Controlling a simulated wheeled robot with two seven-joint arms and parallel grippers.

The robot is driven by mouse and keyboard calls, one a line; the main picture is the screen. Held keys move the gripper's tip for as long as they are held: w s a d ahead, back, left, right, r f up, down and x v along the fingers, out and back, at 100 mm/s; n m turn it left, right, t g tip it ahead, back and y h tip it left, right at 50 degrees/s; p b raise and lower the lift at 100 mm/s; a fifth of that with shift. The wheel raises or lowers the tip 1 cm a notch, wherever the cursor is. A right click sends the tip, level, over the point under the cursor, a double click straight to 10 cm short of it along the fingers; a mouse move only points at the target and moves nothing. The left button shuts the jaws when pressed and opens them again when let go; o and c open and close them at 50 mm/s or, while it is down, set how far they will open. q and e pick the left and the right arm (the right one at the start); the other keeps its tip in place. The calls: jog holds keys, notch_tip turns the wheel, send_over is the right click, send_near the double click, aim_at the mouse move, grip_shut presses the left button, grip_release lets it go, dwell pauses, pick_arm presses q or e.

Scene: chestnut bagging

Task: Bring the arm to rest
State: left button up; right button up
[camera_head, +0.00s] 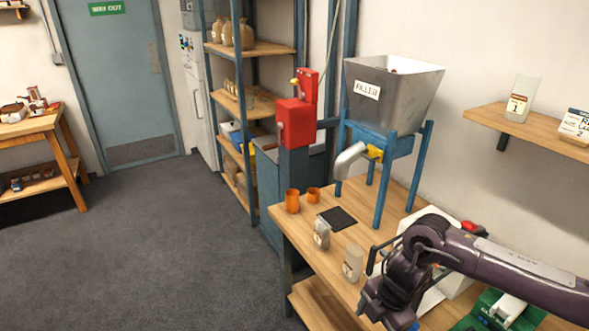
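My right arm comes in from the lower right, over the front of the wooden workbench (302,238). Its dark purple wrist and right gripper (385,302) hang low above the bench's near part. The fingers cannot be made out clearly, so open or shut is unclear. My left gripper is not in view. A small clear bag with dark contents (321,235) stands on the bench. A pale, see-through bag or container (352,262) stands nearer, just left of my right arm and close to it. Whether they touch is unclear.
A grey metal hopper (405,100) on a blue stand has a spout over the bench near a black pad (338,218). Orange cups (292,201) and a red machine (296,120) are at the bench's far end. A green device (498,312) lies under my arm. Open floor lies left.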

jog(key=w+a+f+m+t+y+b, duration=0.1)
jog(key=w+a+f+m+y, duration=0.15)
jog(key=a+f, duration=0.35)
jog(key=w+a+f+m+t+y+b, duration=0.1)
jog(key=w+a+f+m+y, duration=0.15)
jog(key=a+f, duration=0.4)
jog(key=s+d+f+m+t+b, duration=0.15)
jog(key=f+m, duration=0.25)
jog(key=f, duration=0.4)
jog(key=s+d+f+m+t, duration=0.1)
jog(key=s+d+f+m, duration=0.15)
jog(key=f, duration=0.55)
jog(key=s+d+f+m+h+b, duration=0.1)
jog(key=s+d+f+m+h, duration=0.2)
jog(key=s+f, duration=0.5)
jog(key=s+d+f+m+h, duration=0.1)
jog(key=s+d+f+m, duration=0.35)
jog(key=s+f, duration=0.4)
jog(key=s+d+f+m+g+h, duration=0.1)
jog(key=s+d+f+g, duration=0.1)
jog(key=s, duration=0.9)
jog(key=s+d+f+m+g+h+b, duration=0.1)
jog(key=s+d+f, duration=0.3)
jog(key=s, duration=0.8)
jog(key=shift+d+f+g+h, duration=0.2)
jog(key=shift+f+g+h, duration=0.25)
jog(key=shift+f+h, duration=0.1)
